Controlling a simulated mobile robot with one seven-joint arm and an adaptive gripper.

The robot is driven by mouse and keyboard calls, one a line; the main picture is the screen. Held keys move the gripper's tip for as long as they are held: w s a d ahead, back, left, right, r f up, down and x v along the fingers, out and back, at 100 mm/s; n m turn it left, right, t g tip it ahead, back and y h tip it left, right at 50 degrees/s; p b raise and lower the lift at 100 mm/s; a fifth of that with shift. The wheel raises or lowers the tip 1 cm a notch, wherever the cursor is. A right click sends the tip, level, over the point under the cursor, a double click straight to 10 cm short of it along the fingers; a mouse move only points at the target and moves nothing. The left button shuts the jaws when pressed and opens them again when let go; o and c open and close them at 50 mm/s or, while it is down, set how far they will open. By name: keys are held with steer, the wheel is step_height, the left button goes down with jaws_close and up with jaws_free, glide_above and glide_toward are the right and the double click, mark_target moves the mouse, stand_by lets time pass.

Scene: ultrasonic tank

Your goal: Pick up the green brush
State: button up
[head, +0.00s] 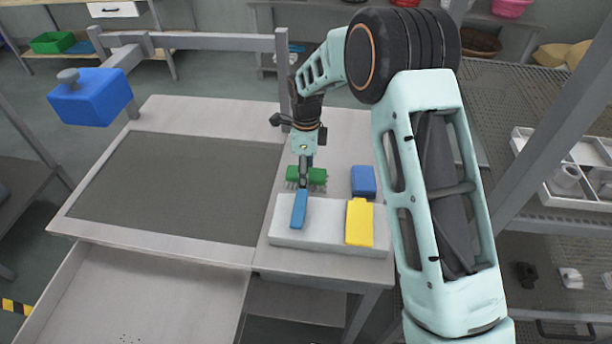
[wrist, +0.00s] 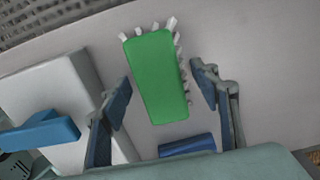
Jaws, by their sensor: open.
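The green brush (head: 314,177) lies on the table just behind the white block. In the wrist view the green brush (wrist: 156,78) shows a flat green back with pale bristles sticking out along its edges. My gripper (head: 304,180) is over the brush in the head view and hides part of it. In the wrist view my gripper (wrist: 161,88) is open, with one finger on each side of the brush and visible gaps between. Whether the fingertips are at the brush's height is hard to tell.
A white block (head: 284,239) bears a blue item (head: 299,210) and a yellow bottle-shaped item (head: 359,223). A blue block (head: 363,181) stands right of the brush. A dark grey panel (head: 180,185) fills the table's left. A wire shelf (head: 540,115) stands right.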

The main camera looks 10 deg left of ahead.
steer(key=c, duration=1.3)
steer(key=shift+r, duration=0.1)
steer(key=shift+r, duration=0.2)
steer(key=r, duration=0.3)
steer(key=shift+s, duration=0.2)
steer(key=s+d+r+b, duration=0.2)
steer(key=s+d+r, duration=0.3)
steer(key=s+r, duration=0.4)
steer(key=s, duration=0.3)
steer(key=shift+s+r+b, duration=0.25)
steer(key=shift+s+b, duration=0.1)
steer(key=shift+b, duration=0.05)
